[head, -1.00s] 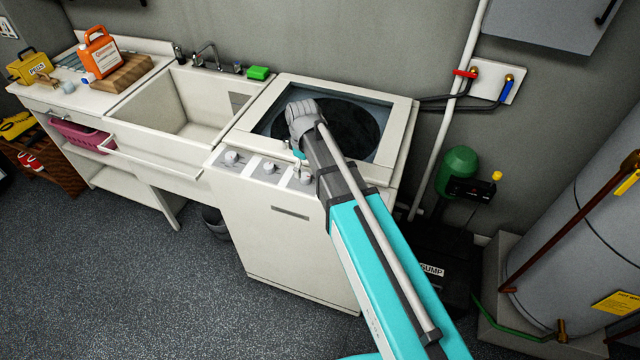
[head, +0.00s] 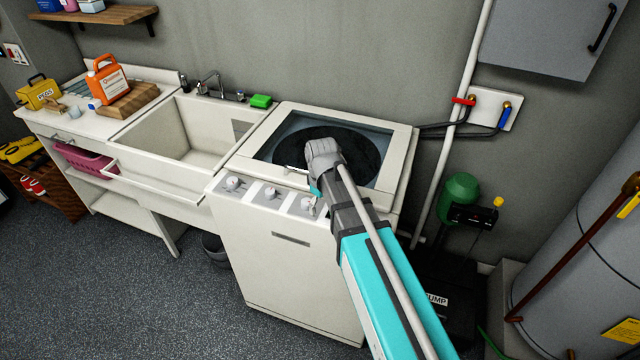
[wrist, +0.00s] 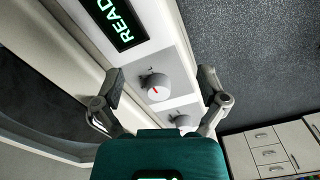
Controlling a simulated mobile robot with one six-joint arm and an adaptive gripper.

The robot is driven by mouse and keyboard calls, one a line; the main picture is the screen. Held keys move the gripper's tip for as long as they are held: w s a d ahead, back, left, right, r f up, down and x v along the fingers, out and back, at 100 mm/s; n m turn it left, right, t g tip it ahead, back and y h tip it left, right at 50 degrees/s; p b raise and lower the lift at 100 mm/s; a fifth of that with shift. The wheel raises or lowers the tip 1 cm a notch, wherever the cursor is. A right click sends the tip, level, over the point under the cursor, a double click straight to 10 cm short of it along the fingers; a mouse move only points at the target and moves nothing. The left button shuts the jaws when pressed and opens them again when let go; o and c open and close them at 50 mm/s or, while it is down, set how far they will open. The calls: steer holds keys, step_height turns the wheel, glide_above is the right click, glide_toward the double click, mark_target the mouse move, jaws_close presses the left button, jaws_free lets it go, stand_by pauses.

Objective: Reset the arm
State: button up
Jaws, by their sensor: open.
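My arm reaches over the front right of a white washing machine (head: 290,262) in the head view. My gripper (wrist: 160,103) is open in the wrist view, its two fingers spread with nothing between them. Beyond the fingers are a white knob (wrist: 157,88) with a red mark and a second knob (wrist: 183,120) on the machine's panel. A lit display (wrist: 117,22) shows green letters at the top. In the head view my arm's end hides most of the gripper.
A white sink (head: 178,140) adjoins the machine on the left, with a green sponge (head: 260,101) near its back right corner. An orange jug (head: 105,80) stands on the counter. At right are a pipe (head: 452,130), a green pump (head: 460,192) and a grey tank (head: 590,240). Floor at lower left is clear.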

steer(key=s+d+m, duration=0.9)
steer(key=s+d, duration=0.1)
steer(key=d, duration=0.4)
steer(key=shift+s+d, duration=0.15)
steer(key=shift+s, duration=0.1)
stand_by(1.8)
